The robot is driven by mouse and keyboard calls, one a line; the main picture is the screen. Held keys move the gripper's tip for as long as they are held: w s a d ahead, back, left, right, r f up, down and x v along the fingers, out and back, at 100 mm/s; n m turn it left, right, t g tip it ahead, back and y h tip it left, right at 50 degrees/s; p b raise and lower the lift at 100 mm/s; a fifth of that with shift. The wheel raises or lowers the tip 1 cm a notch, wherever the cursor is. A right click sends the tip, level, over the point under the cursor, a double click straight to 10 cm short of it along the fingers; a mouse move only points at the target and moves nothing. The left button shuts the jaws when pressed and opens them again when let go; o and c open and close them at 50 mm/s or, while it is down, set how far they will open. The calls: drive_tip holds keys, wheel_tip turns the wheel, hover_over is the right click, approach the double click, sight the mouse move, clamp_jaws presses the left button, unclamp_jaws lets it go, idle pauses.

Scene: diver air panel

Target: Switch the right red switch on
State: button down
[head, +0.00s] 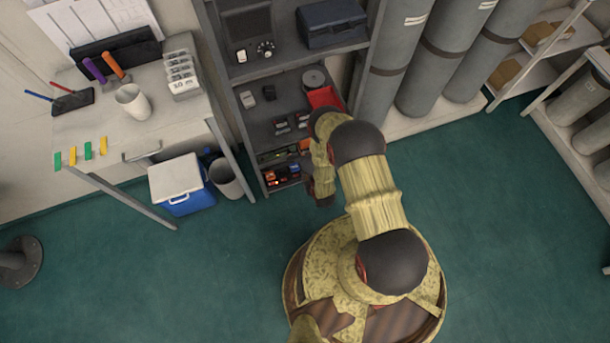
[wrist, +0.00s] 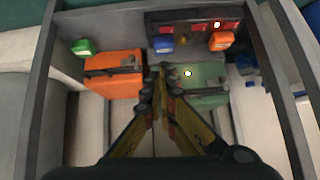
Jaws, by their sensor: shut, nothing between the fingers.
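A dark panel (wrist: 186,17) with red patches lies at the top of the wrist view, just beyond my fingertips. A bright lamp glows at its right end. The red patches look like switches, but they are too small and blurred to tell their positions. In the head view, a small dark box with red lit parts (head: 283,177) sits on the lowest visible shelf, left of my gripper. My gripper (wrist: 157,70) is shut and empty, its tips near an orange case and a green case. In the head view my arm hides part of the shelf.
The orange case (wrist: 115,73) and green case (wrist: 206,84) lie inside the shelf. Small green (wrist: 83,47), blue (wrist: 163,43) and orange (wrist: 221,40) objects sit near the panel. Shelf side walls bound both sides.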

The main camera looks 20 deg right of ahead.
drive_tip(key=shift+s+a+r+y+p, duration=0.1)
drive_tip(key=shift+a+r+y+p, duration=0.2)
drive_tip(key=shift+a, duration=0.25)
drive_tip(key=shift+f, duration=0.1)
drive_tip(key=b, duration=0.5)
hover_over(294, 171)
drive_tip(key=s, duration=0.3)
drive_tip(key=f, duration=0.6)
drive_tip(key=shift+s+d+f, duration=0.1)
drive_tip(key=shift+d+f, duration=0.25)
drive_tip(key=shift+f, duration=0.05)
wheel_tip(294, 171, down, 2)
drive_tip(key=shift+a+f+b, duration=0.15)
drive_tip(key=shift+f+b, duration=0.1)
drive_tip(key=shift+b, duration=0.2)
drive_tip(key=shift+w+a+f+b, duration=0.1)
drive_tip(key=shift+f+b, duration=0.1)
drive_tip(key=shift+f, duration=0.2)
drive_tip(key=shift+w+f+b, duration=0.1)
drive_tip(key=shift+f+b, duration=0.05)
drive_tip(key=shift+f, duration=0.2)
